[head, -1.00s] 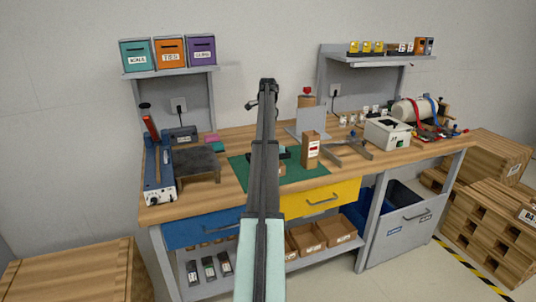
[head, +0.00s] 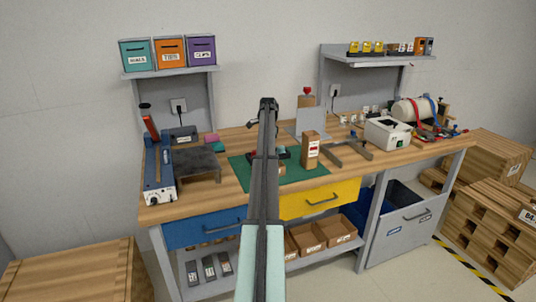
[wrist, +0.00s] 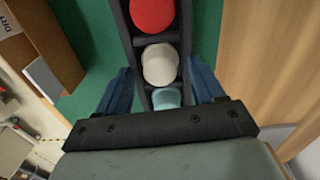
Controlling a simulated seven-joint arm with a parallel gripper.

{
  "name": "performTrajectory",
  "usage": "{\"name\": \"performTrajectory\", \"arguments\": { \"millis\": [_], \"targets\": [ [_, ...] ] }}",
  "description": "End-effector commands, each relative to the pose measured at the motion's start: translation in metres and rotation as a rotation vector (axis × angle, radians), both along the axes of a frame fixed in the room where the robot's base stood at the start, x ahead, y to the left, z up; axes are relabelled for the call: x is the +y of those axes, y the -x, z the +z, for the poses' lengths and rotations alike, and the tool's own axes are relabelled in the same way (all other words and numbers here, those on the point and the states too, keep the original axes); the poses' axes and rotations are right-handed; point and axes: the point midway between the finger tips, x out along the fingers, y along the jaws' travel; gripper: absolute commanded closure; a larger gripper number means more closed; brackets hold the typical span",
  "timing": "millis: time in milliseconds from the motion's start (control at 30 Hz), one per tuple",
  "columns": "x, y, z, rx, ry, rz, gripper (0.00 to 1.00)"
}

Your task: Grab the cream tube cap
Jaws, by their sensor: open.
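The cream tube cap (wrist: 159,65) is the middle one of three round caps in a black rack (wrist: 125,18) in the wrist view. A red cap (wrist: 152,14) is above it in the picture and a teal cap (wrist: 167,97) is below. My gripper (wrist: 160,72) is open, with its blue fingers on either side of the rack, around the level of the cream and teal caps. No finger visibly touches the cream cap.
The rack is on a green mat (head: 305,172) on the wooden bench. A cardboard box (head: 311,150) stands close by on the right, and also shows at the wrist view's upper left (wrist: 45,40). A dark stand (head: 197,162) is to the left.

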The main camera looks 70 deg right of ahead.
Motion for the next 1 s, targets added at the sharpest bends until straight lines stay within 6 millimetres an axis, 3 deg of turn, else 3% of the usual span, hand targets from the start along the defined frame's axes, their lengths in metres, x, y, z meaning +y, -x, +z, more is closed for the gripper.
{"name": "performTrajectory", "arguments": {
  "millis": [67,667,1000],
  "targets": [
    [0.0,0.0,0.0002,0.0,0.0,0.0,0.34],
    [0.0001,0.0001,0.0006,0.0,0.0,0.0,0.91],
    [-0.0003,-0.0002,0.0063,0.0,0.0,0.0,0.92]
  ]
}}
